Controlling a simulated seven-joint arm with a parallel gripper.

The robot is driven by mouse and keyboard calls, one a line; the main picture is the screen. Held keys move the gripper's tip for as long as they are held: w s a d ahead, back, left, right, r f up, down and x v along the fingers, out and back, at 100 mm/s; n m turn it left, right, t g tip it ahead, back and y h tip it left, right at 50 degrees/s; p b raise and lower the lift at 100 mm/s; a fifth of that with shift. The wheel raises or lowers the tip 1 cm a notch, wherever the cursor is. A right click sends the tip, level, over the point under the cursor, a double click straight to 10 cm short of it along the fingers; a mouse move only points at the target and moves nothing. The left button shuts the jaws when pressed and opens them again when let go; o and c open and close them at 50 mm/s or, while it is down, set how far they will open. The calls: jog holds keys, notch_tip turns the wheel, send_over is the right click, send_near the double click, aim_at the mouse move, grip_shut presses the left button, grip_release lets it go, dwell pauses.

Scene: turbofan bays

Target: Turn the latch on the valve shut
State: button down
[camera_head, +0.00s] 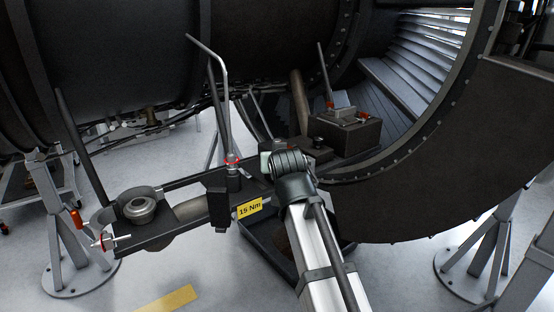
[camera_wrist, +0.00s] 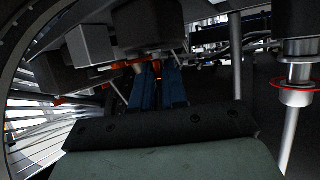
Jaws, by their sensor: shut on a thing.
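My gripper's two dark blue fingers (camera_wrist: 158,88) are close together in the wrist view. A small orange piece (camera_wrist: 157,68) shows between their tips, and the gripper is shut on it. I cannot tell for sure whether this is the valve's latch; the valve is not clearly seen there. In the head view my wrist hides the fingers and what they hold. Right of my wrist, a dark box (camera_head: 345,138) carries a grey metal bracket and red handle parts (camera_head: 362,115). The wrist view shows a grey block (camera_wrist: 88,45) and an orange bar at upper left.
A dark bracket arm with a yellow "15 Nm" label (camera_head: 249,208) lies left of my wrist. A red-ringed post (camera_head: 232,160) stands close by, also at right in the wrist view (camera_wrist: 298,85). The curved engine cowl (camera_head: 420,190) is to the right. Grey stands flank the floor.

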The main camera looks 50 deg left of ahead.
jog(key=shift+w+n+g+y, duration=0.15)
jog(key=shift+n+g+y, duration=0.15)
jog(key=shift+w+r+n+g+y, duration=0.15)
jog(key=shift+n+g+y, duration=0.25)
jog(key=shift+n+g, duration=0.75)
jog(key=shift+w+n+g+y, duration=0.2)
jog(key=shift+n+g+y, duration=0.1)
jog(key=shift+n+g, duration=1.35)
jog(key=shift+g, duration=0.4)
jog(key=c, duration=1.2)
grip_release()
jog(key=shift+d, duration=0.45)
jog(key=v, duration=1.3)
jog(key=shift+s+a, duration=0.1)
